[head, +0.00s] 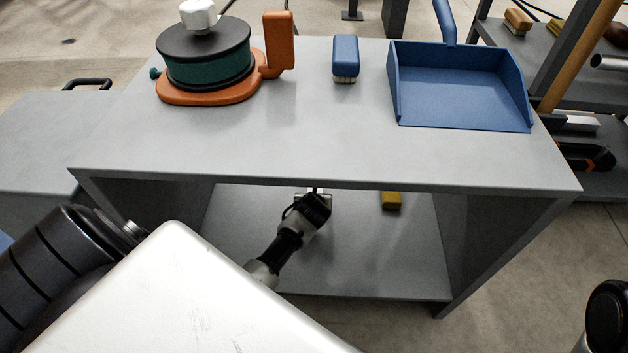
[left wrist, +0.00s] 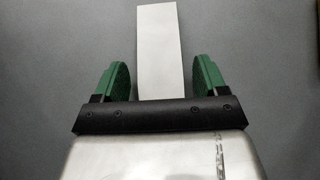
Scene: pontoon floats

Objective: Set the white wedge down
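The white wedge (left wrist: 160,50) shows in the left wrist view as a pale, straight-sided strip between the two green finger pads of my left gripper (left wrist: 161,82). A narrow gap shows on each side, so the fingers are open around it and apart from it. Its near end is hidden behind the dark gripper body. Plain grey surface lies beneath; whether the wedge touches it is hard to tell. In the head view my left gripper (head: 316,200) is under the bench top, over the lower shelf (head: 370,255), and a small pale bit shows beside it. My right gripper is out of view.
The bench top (head: 310,130) overhangs my left arm. On it are an orange-and-green reel (head: 210,65), a blue brush (head: 345,57) and a blue dustpan (head: 460,95). A yellow block (head: 391,201) lies on the lower shelf, right of my gripper. The shelf's front right is clear.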

